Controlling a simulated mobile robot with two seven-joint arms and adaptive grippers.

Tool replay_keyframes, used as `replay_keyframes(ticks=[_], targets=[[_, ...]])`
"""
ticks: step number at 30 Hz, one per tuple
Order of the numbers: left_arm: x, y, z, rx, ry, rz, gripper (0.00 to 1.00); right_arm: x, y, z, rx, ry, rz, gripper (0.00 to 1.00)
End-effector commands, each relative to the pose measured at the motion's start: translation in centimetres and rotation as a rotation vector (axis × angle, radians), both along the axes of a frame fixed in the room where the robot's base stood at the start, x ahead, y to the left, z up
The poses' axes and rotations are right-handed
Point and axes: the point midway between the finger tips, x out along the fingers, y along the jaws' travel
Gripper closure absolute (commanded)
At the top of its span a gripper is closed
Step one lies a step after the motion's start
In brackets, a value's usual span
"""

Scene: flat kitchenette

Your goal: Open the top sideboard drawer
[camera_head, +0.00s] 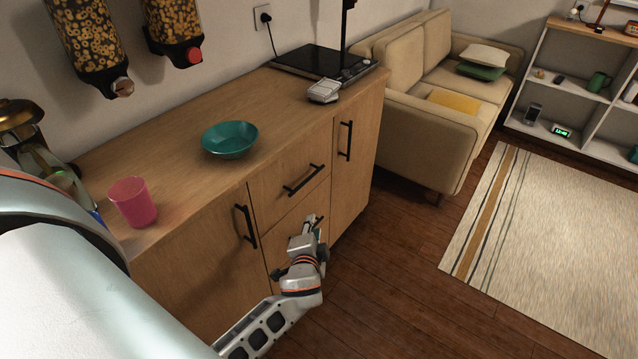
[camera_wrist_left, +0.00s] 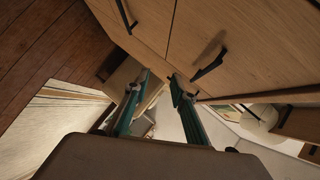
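The wooden sideboard (camera_head: 185,120) stands along the wall in the head view. Its top drawer (camera_head: 270,190) is shut, flush with the front, and has a black bar handle (camera_head: 303,180). My left gripper (camera_head: 314,224) is in front of the sideboard, below that handle and apart from it. It hides part of the lower front panel. In the left wrist view its two green-padded fingers (camera_wrist_left: 158,82) are apart with nothing held between them. A black handle (camera_wrist_left: 210,65) shows beyond the fingers there; I cannot tell which one it is. My right gripper is not in view.
Door handles (camera_head: 246,226) (camera_head: 346,140) flank the drawer. A teal bowl (camera_head: 230,139), a pink cup (camera_head: 132,201) and a black hob-like appliance (camera_head: 322,63) stand on top. A sofa (camera_head: 420,130) is beyond the far end. The wooden floor (camera_head: 400,270) to the right is clear.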

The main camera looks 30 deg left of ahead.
Motion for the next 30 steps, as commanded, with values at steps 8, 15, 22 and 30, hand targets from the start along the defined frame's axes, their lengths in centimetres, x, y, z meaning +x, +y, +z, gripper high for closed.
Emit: replay_keyframes(ticks=[8,15,22,30], targets=[[5.2,3.9,4.8,0.289,-0.064,0.144,0.75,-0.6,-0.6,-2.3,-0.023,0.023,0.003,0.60],[6.9,5.3,5.9,0.324,-0.077,0.163,0.75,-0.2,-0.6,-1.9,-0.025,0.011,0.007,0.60],[9.6,7.5,5.3,0.322,-0.077,0.162,0.75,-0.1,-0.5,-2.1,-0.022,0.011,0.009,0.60],[11.5,9.1,4.9,0.320,-0.076,0.161,0.75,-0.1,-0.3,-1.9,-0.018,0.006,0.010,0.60]])
